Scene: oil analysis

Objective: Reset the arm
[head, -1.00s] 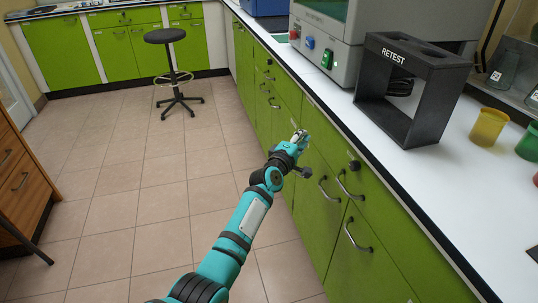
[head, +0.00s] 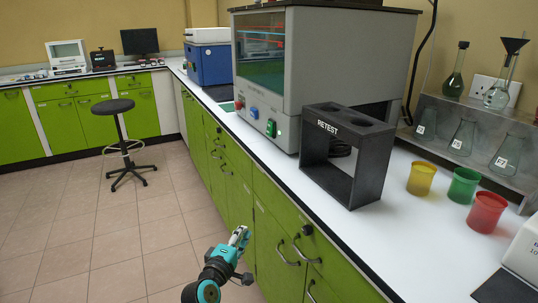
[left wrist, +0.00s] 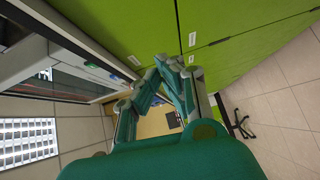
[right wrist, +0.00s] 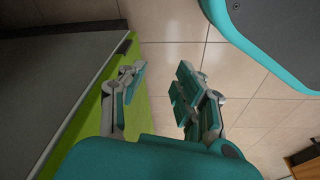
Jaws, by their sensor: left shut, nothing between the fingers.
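My left gripper (head: 240,237) is low in the head view, in front of the green cabinet fronts and below the counter edge. In the left wrist view its teal and grey fingers (left wrist: 164,72) come together with nothing between them. My right gripper does not show in the head view. In the right wrist view its fingers (right wrist: 160,78) stand apart with nothing between them, above the tiled floor and beside a green cabinet side.
The white counter (head: 420,235) carries a black RETEST stand (head: 334,187), a large grey machine (head: 318,55), and yellow (head: 421,179), green (head: 464,186) and red (head: 487,212) cups. A black stool (head: 115,107) stands on the open tiled floor (head: 100,225).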

